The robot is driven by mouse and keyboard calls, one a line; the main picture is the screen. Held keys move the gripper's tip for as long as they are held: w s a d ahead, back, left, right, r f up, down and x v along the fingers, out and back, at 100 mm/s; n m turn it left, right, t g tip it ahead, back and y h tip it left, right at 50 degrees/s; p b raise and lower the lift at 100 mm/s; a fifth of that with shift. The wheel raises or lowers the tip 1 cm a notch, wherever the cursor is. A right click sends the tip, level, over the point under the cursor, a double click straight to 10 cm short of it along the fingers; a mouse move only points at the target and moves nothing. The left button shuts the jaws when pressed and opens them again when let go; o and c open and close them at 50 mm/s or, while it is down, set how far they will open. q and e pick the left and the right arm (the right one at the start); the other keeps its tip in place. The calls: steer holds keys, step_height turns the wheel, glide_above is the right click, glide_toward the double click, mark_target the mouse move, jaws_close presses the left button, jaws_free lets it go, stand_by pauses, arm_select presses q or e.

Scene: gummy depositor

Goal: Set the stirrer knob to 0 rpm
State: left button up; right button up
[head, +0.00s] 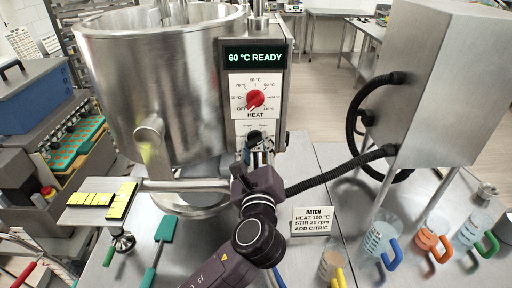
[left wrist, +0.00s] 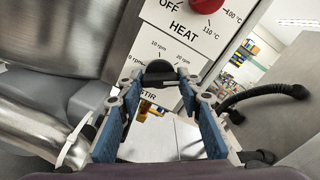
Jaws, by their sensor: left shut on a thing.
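The black stirrer knob (head: 254,138) is on the panel below the HEAT dial, mostly hidden by my gripper. It also shows in the left wrist view (left wrist: 160,72), with rpm marks around it and STIR below. Marks for 10 rpm and 20 rpm are readable. I cannot tell which mark the knob points to. My left gripper (head: 257,152) is at the knob, its fingertips on either side of it in the left wrist view (left wrist: 159,82), shut on it. My right gripper is not in view.
The red HEAT knob (head: 256,98) sits just above, under a display (head: 254,57) reading 60 °C READY. A steel kettle (head: 165,90) is left of the panel. A black hose (head: 340,168) runs right of my gripper. A batch card (head: 312,220) and several jugs stand on the table.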

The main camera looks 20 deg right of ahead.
arm_select(q)
steer(key=shift+n, duration=0.4)
steer(key=o, duration=1.2)
steer(key=shift+c, duration=0.2)
steer(key=v, duration=1.2)
